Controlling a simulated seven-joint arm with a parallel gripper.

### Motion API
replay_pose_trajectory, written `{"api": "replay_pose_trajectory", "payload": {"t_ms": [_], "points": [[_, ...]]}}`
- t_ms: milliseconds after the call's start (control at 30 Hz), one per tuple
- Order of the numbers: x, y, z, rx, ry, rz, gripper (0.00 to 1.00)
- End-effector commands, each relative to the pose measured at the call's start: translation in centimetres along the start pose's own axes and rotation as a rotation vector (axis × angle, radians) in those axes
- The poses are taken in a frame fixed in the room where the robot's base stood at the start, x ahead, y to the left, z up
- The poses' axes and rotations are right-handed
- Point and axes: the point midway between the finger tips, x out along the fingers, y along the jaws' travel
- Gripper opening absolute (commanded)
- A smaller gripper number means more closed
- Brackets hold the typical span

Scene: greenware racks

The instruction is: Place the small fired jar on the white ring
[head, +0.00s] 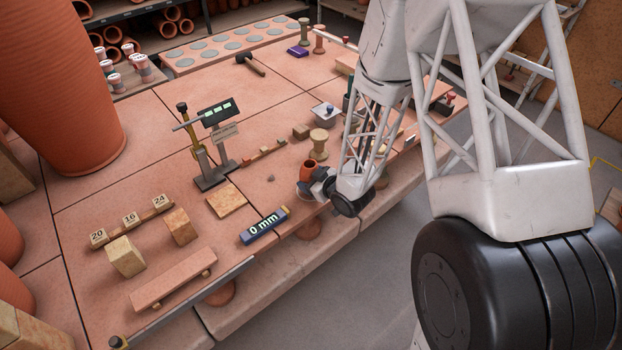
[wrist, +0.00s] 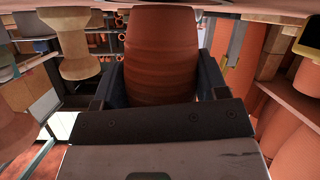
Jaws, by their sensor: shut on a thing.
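The small fired jar (head: 307,170) is terracotta orange with a dark open mouth and stands upright near the front edge of the work table in the head view. My gripper (head: 318,186) reaches it from the right and is shut on it. In the wrist view the jar (wrist: 160,55) fills the middle between two dark fingers, and its far end lies close to the table surface. I cannot tell whether it touches. I cannot make out the white ring; the area around the jar's base is partly hidden by my gripper.
A pale spool (head: 319,143) stands behind the jar, and a grey lidded pot (head: 326,115) is farther back. A display stand (head: 212,150) and a blue gauge reading 0 mm (head: 264,226) are to the left. Wooden blocks (head: 125,257) stand front left.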

Motion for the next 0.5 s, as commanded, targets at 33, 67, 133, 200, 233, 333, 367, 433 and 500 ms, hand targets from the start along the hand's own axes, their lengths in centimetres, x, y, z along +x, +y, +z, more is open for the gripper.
{"api": "replay_pose_trajectory", "payload": {"t_ms": [33,67,133,200,233,333,367,433,500], "points": [[0.0,0.01,-0.02,0.0,0.0,0.0,0.37],[0.01,0.01,-0.01,0.0,0.0,0.0,0.37],[0.04,-0.01,0.08,0.0,0.0,0.0,0.37],[0.1,-0.04,0.22,0.0,0.0,0.0,0.37],[0.12,-0.06,0.28,0.0,0.0,0.0,0.37],[0.1,-0.06,0.25,0.0,0.0,0.0,0.82],[0.1,-0.05,0.25,0.0,0.0,0.0,0.87],[0.1,-0.06,0.25,0.0,0.0,0.0,0.92],[0.1,-0.06,0.25,0.0,0.0,0.0,0.92]]}}
